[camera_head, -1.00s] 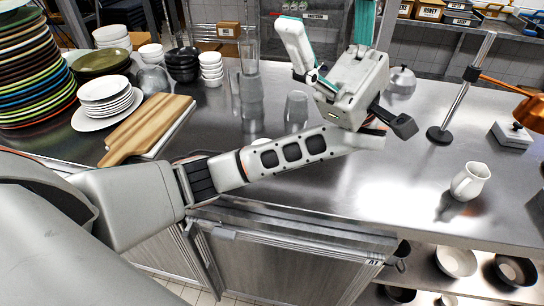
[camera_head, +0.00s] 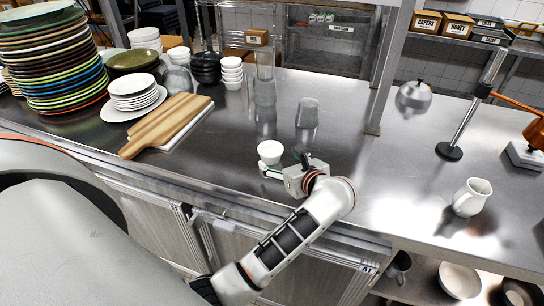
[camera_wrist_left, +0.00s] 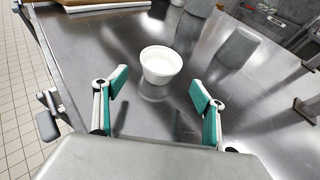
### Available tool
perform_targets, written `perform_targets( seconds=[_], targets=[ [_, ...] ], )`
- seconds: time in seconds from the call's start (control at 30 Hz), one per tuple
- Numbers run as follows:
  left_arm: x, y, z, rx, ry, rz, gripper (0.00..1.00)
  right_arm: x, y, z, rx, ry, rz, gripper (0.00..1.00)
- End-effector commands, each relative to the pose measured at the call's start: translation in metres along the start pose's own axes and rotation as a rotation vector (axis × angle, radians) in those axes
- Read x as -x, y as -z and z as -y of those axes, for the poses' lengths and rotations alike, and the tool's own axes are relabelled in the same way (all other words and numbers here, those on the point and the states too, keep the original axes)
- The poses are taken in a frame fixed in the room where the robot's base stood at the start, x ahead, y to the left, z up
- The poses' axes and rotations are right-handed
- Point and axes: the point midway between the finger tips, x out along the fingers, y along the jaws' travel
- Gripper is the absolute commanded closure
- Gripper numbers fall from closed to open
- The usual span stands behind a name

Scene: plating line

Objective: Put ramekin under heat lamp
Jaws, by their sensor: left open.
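A small white ramekin (camera_head: 270,155) stands upright on the steel counter (camera_head: 390,180), left of the middle. It also shows in the left wrist view (camera_wrist_left: 160,70). My left gripper (camera_head: 283,164) is low over the counter at the ramekin's near side. In the left wrist view its green-padded fingers (camera_wrist_left: 158,90) are spread, with the ramekin just beyond the tips and nothing between them. The heat lamp (camera_head: 537,133) is at the far right, with a copper shade cut by the picture edge and a pole on a round black base (camera_head: 449,151). My right gripper is out of view.
A white pitcher (camera_head: 470,198) stands on the right, near the lamp. Clear glasses (camera_head: 307,114) stand behind the ramekin. A cutting board (camera_head: 168,125) and plate stacks (camera_head: 135,92) fill the left. A shelf post (camera_head: 376,115) rises between ramekin and lamp.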

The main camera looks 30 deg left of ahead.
Motion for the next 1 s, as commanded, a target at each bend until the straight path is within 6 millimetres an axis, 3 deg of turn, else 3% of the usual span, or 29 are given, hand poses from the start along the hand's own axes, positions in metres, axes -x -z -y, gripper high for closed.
perform_targets(
  seconds=[0.43,0.77,0.8,0.97,1.0],
  targets=[
    [-0.056,0.004,-0.001,-0.002,-0.001,0.007,0.30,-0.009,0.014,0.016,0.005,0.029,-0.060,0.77],
    [-0.064,0.003,-0.001,-0.002,0.000,0.004,0.30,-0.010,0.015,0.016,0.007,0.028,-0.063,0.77],
    [-0.064,0.003,-0.001,-0.002,0.000,0.005,0.33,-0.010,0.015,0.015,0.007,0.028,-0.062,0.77],
    [-0.064,0.003,-0.001,-0.002,0.000,0.005,0.74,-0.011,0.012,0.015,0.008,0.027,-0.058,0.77],
    [-0.064,0.003,-0.001,-0.002,0.000,0.005,0.75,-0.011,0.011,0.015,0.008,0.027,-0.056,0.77]
  ],
)
